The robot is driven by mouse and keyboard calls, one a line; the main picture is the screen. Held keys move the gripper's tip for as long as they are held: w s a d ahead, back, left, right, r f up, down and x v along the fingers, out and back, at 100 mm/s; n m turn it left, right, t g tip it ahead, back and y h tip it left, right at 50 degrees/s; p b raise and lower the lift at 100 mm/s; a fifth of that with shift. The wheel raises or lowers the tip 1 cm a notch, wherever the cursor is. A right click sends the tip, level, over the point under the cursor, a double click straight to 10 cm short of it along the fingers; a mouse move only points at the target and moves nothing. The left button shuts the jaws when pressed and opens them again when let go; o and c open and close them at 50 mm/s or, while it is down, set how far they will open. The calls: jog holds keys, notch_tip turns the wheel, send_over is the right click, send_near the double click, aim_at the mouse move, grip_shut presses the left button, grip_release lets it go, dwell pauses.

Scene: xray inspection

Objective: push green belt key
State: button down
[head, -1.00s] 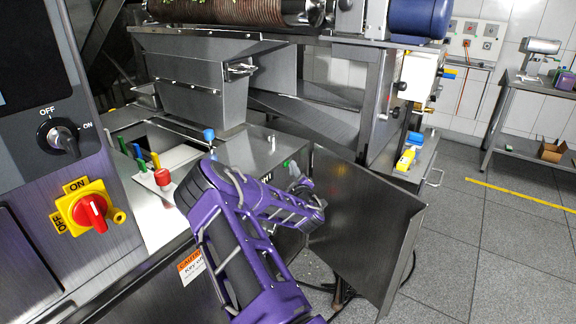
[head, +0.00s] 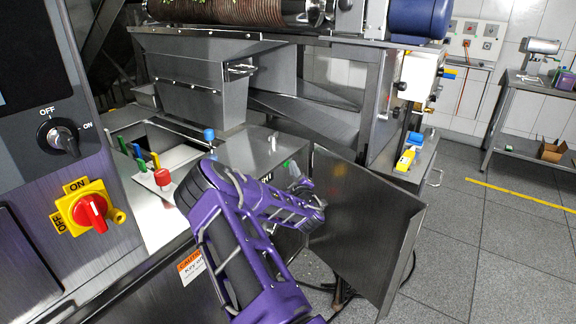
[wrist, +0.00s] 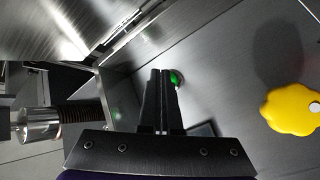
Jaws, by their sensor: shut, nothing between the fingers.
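The green key (wrist: 176,77) is a small round green button on a grey metal panel in the wrist view. My gripper (wrist: 163,73) is shut and empty, with its fingertips in front of the key and overlapping its left part. I cannot tell whether the tips touch it. In the head view a small green spot (head: 287,163) shows beside the end of my purple arm. My fingers are hard to make out there.
A yellow lobed knob (wrist: 291,108) is right of my fingers in the wrist view. An open metal door (head: 362,225) stands right of my arm. A red-topped button (head: 162,177) and a blue-topped knob (head: 209,135) are on the counter to the left.

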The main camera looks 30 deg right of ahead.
dwell(0.5)
jog(key=shift+w+a+b, duration=0.2)
jog(key=shift+w+b, duration=0.2)
jog(key=shift+w, duration=0.05)
jog(key=shift+s, duration=0.15)
jog(key=shift+s+d, duration=0.1)
jog(key=shift+s, duration=0.15)
jog(key=s+d, duration=0.2)
jog(key=s, duration=0.3)
jog(key=shift+s+d, duration=0.2)
jog(key=shift+s, duration=0.1)
dwell(0.7)
